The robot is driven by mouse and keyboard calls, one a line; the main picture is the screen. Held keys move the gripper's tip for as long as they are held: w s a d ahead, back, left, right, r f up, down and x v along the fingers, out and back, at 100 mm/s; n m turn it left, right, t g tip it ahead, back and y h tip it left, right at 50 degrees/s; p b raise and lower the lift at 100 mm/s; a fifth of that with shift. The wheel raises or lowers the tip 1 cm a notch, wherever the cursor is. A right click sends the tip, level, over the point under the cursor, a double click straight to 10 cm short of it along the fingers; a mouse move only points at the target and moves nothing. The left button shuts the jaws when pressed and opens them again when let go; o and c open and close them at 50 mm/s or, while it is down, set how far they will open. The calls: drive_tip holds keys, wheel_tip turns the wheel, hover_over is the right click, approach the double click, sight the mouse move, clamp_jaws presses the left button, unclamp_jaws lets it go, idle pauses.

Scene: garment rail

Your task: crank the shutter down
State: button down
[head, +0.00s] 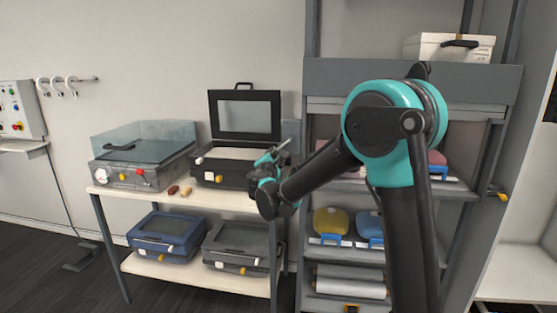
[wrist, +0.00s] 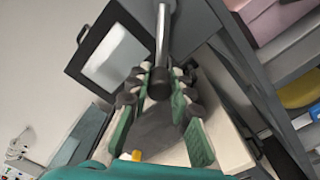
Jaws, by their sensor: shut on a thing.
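The shelf unit has a grey shutter housing (head: 335,78) across its upper part in the head view. A narrow grey strip that looks like the shutter's lower edge (head: 322,110) shows just below it, and the shelves beneath are exposed. My gripper (head: 276,158) is at the unit's left side, above the white bench. In the wrist view my gripper (wrist: 158,92) is shut on the crank handle (wrist: 158,84), a dark grip on a pale metal rod. The crank's mounting is not clear in the head view. My arm hides part of the shutter and shelves.
A black-lidded case (head: 245,112) stands open on the bench (head: 235,200) close to my gripper. A clear-lidded box (head: 145,155) stands further left. Yellow and blue items (head: 331,222) sit on the shelves behind my arm. A white box (head: 449,47) is on top.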

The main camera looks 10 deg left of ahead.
drive_tip(key=m, duration=0.1)
drive_tip(key=a+r+m, duration=0.1)
drive_tip(key=m, duration=0.1)
drive_tip(key=shift+a+r, duration=0.1)
drive_tip(key=shift+r, duration=0.2)
drive_tip(key=shift+a+r+m, duration=0.1)
drive_tip(key=shift+r+m, duration=0.8)
drive_tip(key=shift+m, duration=0.55)
drive_tip(key=shift+a+r+m, duration=0.1)
drive_tip(key=shift+r+m, duration=0.75)
drive_tip(key=shift+m, duration=0.55)
drive_tip(key=shift+a+r+m, duration=0.1)
drive_tip(key=shift+r+m, duration=0.8)
drive_tip(key=shift+m, duration=0.55)
drive_tip(key=c, duration=1.3)
unclamp_jaws()
drive_tip(key=shift+c, duration=0.2)
drive_tip(key=s, duration=1.2)
drive_tip(key=shift+a+f, duration=0.15)
drive_tip(key=shift+a, duration=0.05)
